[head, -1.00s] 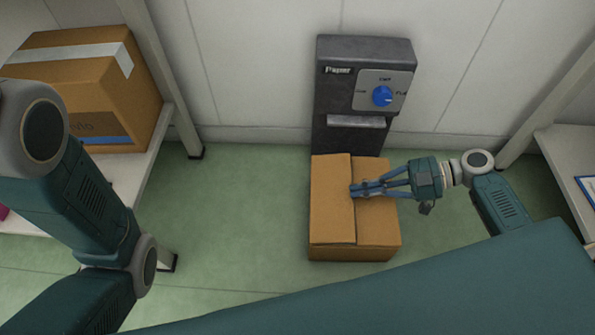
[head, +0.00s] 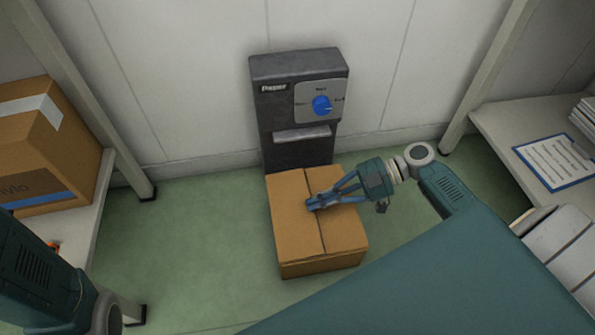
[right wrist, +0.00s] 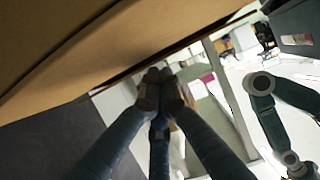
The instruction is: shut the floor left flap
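A brown cardboard box (head: 322,262) stands on the floor in the head view, in front of a dark dispenser. Its left flap (head: 291,228) lies flat or nearly flat over the left part of the top, and its right flap (head: 342,220) lies level beside it, with a thin seam between. My right gripper (head: 311,204) reaches in from the right, its fingertips together on or just above the left flap near the seam. In the right wrist view its fingers (right wrist: 160,82) meet with nothing visible between them, close to a cardboard surface (right wrist: 95,45). My left gripper is out of view.
The dark dispenser (head: 293,150) with a blue knob (head: 321,105) stands against the wall behind the box. A shelf at left holds another carton (head: 45,150). A shelf at right holds a clipboard (head: 556,162). Green floor is free left of the box.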

